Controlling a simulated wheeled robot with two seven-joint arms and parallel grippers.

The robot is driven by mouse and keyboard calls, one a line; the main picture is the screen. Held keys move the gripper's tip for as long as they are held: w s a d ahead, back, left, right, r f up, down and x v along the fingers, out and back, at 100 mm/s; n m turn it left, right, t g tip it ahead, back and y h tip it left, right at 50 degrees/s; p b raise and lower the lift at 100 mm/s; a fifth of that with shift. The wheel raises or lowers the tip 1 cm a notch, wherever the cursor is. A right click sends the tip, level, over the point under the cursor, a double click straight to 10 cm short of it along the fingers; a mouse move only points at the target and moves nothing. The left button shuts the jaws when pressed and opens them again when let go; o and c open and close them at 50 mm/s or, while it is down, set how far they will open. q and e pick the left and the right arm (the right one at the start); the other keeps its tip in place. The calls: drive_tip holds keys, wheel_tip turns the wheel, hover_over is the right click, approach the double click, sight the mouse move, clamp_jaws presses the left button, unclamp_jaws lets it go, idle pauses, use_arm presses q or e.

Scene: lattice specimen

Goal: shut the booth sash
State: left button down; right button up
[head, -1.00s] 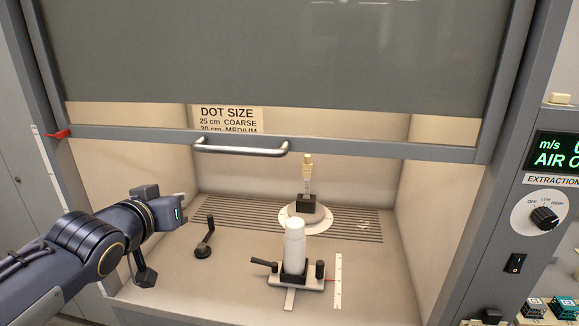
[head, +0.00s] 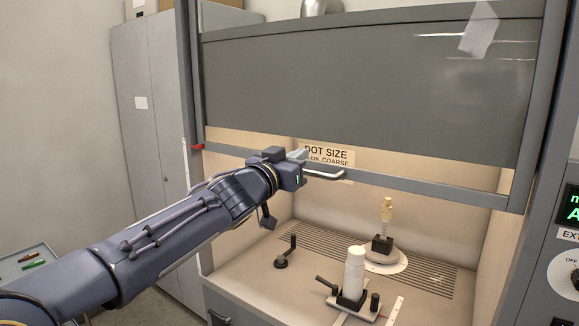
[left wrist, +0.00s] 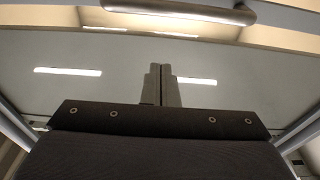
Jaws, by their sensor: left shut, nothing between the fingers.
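The booth sash (head: 370,85) is a grey glass panel, raised, with an open gap under its bottom rail (head: 430,190). Its bar handle (head: 328,174) sits on the rail's left part; it also shows across the top of the left wrist view (left wrist: 180,10). My left gripper (head: 299,155) is beside the handle's left end in the head view and hides part of it. In the left wrist view its two fingers (left wrist: 162,84) are together and empty, in front of the pane and apart from the bar. Contact with the rail cannot be told. My right gripper is not in view.
Inside the booth are a white bottle (head: 354,270) on a stand, a yellow-topped piece (head: 386,215) on a round base, and a black lever (head: 287,252). A red marker (head: 198,147) is on the left frame. A grey cabinet (head: 150,150) stands left.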

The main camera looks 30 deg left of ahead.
use_arm(q)
drive_tip(key=w+f+b, duration=0.1)
drive_tip(key=w, duration=0.1)
drive_tip(key=w+f+b, duration=0.1)
drive_tip(key=f+b, duration=0.1)
drive_tip(key=shift+w+d+f, duration=0.15)
drive_tip(key=shift+w, duration=0.2)
wheel_tip(320, 180, down, 51)
drive_tip(key=b, duration=4.1)
drive_tip(key=shift+f, duration=0.1)
